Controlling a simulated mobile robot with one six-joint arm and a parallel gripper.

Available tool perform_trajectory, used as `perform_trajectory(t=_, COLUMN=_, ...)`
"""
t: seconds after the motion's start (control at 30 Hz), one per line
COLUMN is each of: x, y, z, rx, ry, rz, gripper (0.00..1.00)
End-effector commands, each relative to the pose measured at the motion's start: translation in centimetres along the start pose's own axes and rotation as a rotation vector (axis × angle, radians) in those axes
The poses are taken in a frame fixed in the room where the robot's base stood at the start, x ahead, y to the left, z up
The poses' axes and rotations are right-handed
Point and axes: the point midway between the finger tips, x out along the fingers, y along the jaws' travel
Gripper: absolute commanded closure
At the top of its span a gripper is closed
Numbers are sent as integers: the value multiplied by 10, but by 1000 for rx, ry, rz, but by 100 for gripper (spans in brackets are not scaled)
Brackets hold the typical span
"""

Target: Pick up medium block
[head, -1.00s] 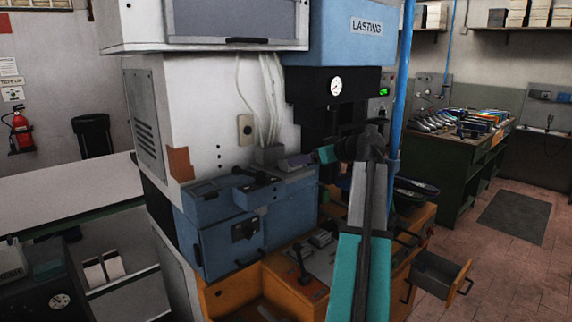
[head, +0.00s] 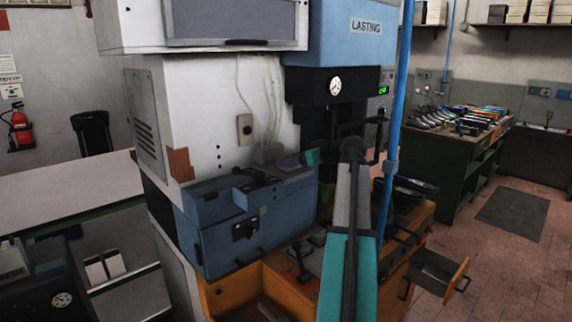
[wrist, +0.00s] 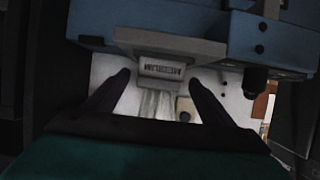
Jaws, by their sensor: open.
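A small pale grey block (wrist: 160,68) with dark lettering on its face is ahead of my gripper in the wrist view. The lettering is too small to read surely, so I cannot confirm it is the medium block. My gripper (wrist: 159,78) is open, its two dark fingers spread one to each side of the block's outline. I see no contact, and the depth between them is unclear. In the head view my gripper (head: 296,160) is small and dark, reaching left over the blue machine top; the block is not clearly distinguishable there.
The blue machine housing (head: 235,225) has levers on top. White cables (head: 262,85) hang behind the work spot against the white cabinet (head: 215,110). A blue vertical pipe (head: 396,110) stands close right of my arm. An open drawer (head: 440,270) juts out at lower right.

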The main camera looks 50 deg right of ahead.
Motion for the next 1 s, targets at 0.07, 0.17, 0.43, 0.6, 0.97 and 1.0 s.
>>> perform_trajectory(t=0.07, x=8, y=0, z=-5, rx=0, ry=-1, rz=-3, gripper=23)
perform_trajectory(t=0.17, x=20, y=0, z=-5, rx=1, ry=-1, rz=-3, gripper=23)
perform_trajectory(t=0.43, x=36, y=-1, z=-3, rx=0, ry=0, rz=-1, gripper=23)
perform_trajectory(t=0.6, x=36, y=-1, z=-2, rx=-1, ry=0, rz=-1, gripper=23)
perform_trajectory(t=0.97, x=36, y=-2, z=-2, rx=-1, ry=0, rz=-2, gripper=27)
perform_trajectory(t=1.0, x=36, y=-2, z=-2, rx=-1, ry=0, rz=-2, gripper=34)
